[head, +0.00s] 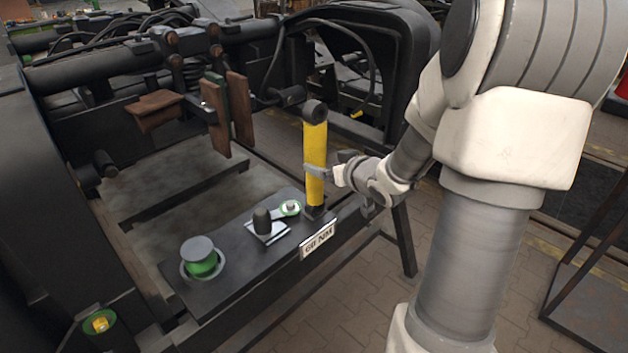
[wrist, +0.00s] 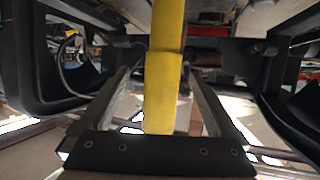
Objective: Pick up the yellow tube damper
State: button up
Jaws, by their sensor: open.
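The yellow tube damper (head: 315,148) stands upright on the dark plate, with a black eye at its top and a dark foot at its base. My gripper (head: 318,172) reaches it from the right at the lower half, and one finger shows across the tube's near side. In the wrist view the yellow tube (wrist: 165,95) runs up between the two fingers of my open gripper (wrist: 160,82). Gaps show on both sides of the tube there. The far finger is hidden in the head view.
A "68 NM" sign (head: 318,241) hangs at the plate's edge. The black bogie frame (head: 255,40) lies behind.

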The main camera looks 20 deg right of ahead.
aim_at(320, 159)
jog(key=shift+a+b+x, duration=0.15)
jog(key=shift+b+x, duration=0.1)
jog(key=shift+x, duration=1.25)
jog(key=shift+a+b+x, duration=0.1)
jog(key=shift+b+x, duration=0.15)
jog(key=shift+x, duration=1.2)
jog(key=shift+r, duration=0.15)
grip_shut()
jog(key=shift+r, duration=0.15)
